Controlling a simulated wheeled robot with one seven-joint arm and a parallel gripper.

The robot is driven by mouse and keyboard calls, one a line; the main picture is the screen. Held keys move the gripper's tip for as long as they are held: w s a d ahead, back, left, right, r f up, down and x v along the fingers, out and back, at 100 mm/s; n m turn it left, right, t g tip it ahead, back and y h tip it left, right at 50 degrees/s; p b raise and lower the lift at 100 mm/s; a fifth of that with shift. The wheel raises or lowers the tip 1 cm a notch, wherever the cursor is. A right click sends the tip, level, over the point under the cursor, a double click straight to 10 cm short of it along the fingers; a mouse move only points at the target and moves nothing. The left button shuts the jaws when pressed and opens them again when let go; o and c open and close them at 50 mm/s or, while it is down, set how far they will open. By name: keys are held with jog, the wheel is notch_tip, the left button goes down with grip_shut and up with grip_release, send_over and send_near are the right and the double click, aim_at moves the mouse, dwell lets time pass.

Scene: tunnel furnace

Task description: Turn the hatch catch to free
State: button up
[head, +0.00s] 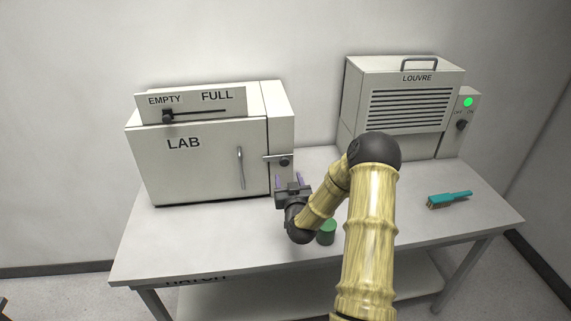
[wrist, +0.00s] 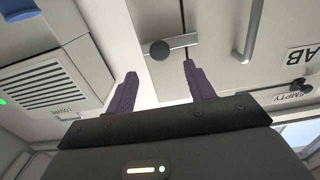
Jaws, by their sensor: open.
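The catch is a light bar with a dark round knob (head: 284,162) on the front of the box marked LAB (head: 200,165). The bar lies level across the seam between the door and the right-hand panel. The knob also shows in the wrist view (wrist: 159,50), with the bar reaching across the dark seam. My gripper (head: 290,181) is open and empty, just in front of and below the catch. In the wrist view its two purple fingers (wrist: 160,74) stand apart, with the knob beyond and between their tips. They do not appear to touch it.
A vertical handle (head: 240,168) is on the LAB door, left of the catch. A slider (head: 168,116) sits at EMPTY on top. The LOUVRE box (head: 408,85) stands right. A green cylinder (head: 327,232) is close to my arm; a teal brush (head: 450,199) lies right.

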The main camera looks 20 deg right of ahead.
aim_at(285, 164)
jog(key=p+x, duration=0.2)
jog(key=x, duration=0.5)
jog(key=shift+w+d+f, duration=0.1)
jog(key=shift+w, duration=0.15)
grip_shut()
